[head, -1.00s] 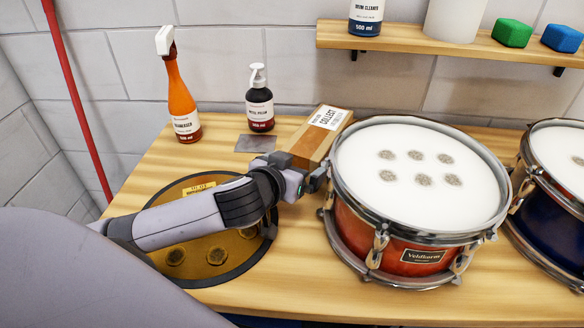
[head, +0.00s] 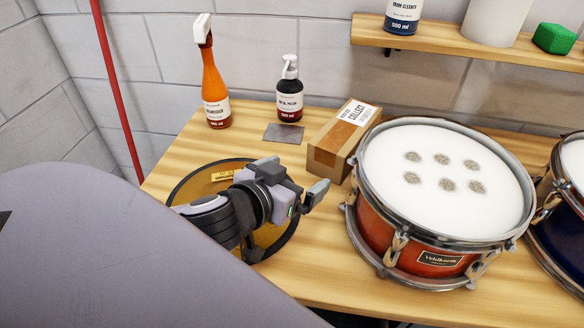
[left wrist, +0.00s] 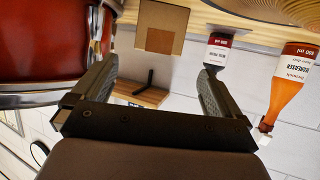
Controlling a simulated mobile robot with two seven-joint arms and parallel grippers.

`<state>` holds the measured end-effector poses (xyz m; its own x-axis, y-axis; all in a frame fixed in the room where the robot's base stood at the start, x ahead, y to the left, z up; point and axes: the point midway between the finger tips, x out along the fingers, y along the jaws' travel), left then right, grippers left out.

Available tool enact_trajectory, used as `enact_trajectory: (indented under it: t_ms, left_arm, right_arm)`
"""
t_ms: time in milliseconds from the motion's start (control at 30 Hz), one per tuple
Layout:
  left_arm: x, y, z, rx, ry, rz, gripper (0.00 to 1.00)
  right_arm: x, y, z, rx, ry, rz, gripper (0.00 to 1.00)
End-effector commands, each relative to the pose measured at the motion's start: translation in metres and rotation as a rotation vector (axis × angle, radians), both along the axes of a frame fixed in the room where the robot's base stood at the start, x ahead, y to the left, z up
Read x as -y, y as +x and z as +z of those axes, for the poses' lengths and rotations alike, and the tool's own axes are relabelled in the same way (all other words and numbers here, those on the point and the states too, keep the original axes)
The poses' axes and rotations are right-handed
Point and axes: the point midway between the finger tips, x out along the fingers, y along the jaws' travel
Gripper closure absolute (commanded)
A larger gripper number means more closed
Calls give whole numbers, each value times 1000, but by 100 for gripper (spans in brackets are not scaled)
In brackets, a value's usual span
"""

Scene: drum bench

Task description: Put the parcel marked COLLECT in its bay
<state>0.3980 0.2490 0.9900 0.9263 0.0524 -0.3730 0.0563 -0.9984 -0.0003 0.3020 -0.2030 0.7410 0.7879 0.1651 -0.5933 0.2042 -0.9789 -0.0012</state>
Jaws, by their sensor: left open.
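The brown cardboard parcel (head: 333,152), with a white label reading COLLECT, lies on the bench against the left side of the red drum. Its near end, with a darker brown patch, also shows in the left wrist view (left wrist: 158,22). My left gripper (head: 312,194) is open and empty, in front of the parcel and apart from it, above the right edge of the cymbal. In the left wrist view its two fingers (left wrist: 155,90) stand wide apart with nothing between them. My right gripper is not in view. I cannot identify a bay for the parcel.
A flat grey sheet (head: 284,132) lies left of the parcel. Behind it stand a pump bottle (head: 289,102) and an orange spray bottle (head: 212,85). The red drum (head: 430,245) stands right of the parcel. A cymbal (head: 270,238) lies under my arm. A shelf (head: 450,48) hangs above.

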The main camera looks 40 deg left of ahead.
Motion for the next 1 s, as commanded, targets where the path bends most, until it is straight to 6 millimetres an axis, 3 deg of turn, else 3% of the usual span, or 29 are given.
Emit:
enact_trajectory:
  t_ms: [133, 400, 1000]
  left_arm:
    - [0, 0, 0, -1, 1, 2, 0]
    - [-1, 41, -22, -9, 0, 3, 0]
    - [-6, 90, -42, -10, 2, 3, 0]
  right_arm:
    - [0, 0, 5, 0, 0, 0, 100]
    - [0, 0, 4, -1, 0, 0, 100]
    - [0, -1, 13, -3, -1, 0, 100]
